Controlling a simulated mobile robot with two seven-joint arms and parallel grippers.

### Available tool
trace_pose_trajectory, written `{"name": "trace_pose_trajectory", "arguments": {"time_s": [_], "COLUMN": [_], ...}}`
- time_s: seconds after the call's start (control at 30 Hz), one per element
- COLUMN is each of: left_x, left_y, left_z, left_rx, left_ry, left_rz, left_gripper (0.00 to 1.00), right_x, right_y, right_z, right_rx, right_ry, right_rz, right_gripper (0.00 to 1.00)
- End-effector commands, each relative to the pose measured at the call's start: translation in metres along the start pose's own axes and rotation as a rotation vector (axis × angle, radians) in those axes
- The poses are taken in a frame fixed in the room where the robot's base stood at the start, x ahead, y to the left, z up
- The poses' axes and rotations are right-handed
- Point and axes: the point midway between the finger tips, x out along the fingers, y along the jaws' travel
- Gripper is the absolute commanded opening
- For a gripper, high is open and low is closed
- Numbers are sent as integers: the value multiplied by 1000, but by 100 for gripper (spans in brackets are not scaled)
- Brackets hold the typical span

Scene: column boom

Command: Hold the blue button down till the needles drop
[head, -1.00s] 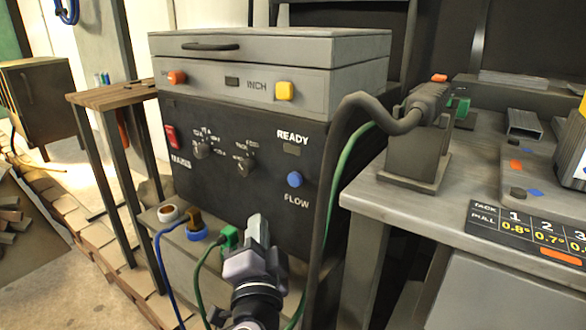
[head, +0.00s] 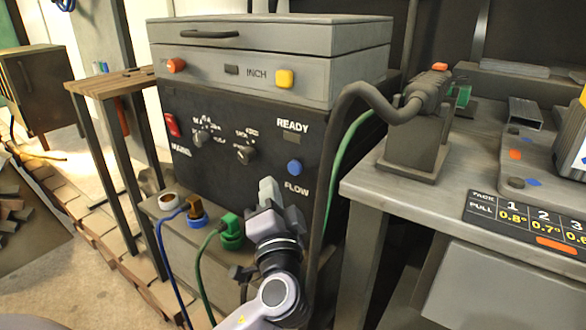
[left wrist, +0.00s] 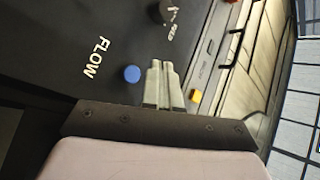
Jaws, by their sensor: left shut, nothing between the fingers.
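The blue button (head: 294,167) sits on the dark front panel of the welding machine (head: 230,150), just above the FLOW label. It also shows in the left wrist view (left wrist: 132,74), beside my fingertips. My left gripper (head: 268,188) is shut and empty, fingers pointing up toward the panel, below and to the left of the button in the head view. In the left wrist view its closed fingers (left wrist: 160,84) are next to the button in the picture; I cannot tell the exact gap to the panel. No needles can be made out. My right gripper is not in view.
A green connector (head: 231,231) and a blue-ringed one (head: 197,215) with cables stand on the ledge below the panel. A thick grey hose (head: 335,150) hangs right of the button. A yellow button (head: 284,79) is above. A metal bench (head: 430,190) stands at right.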

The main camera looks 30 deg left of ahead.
Motion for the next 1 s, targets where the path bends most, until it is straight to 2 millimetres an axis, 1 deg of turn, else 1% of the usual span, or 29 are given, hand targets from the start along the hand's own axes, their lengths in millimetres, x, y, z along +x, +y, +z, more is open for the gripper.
{"name": "trace_pose_trajectory", "arguments": {"time_s": [0.03,0.2,0.4,1.0], "left_x": [6,18,26,27], "left_y": [4,14,19,19], "left_z": [-4,-13,-19,-20], "left_rx": [0,-1,-2,-1], "left_ry": [0,-1,0,0], "left_rz": [-1,-1,-1,0], "left_gripper": [0,0,0,0], "right_x": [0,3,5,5], "right_y": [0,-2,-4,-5], "right_z": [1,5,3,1], "right_rx": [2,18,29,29], "right_ry": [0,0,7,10], "right_rz": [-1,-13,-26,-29], "right_gripper": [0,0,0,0]}}
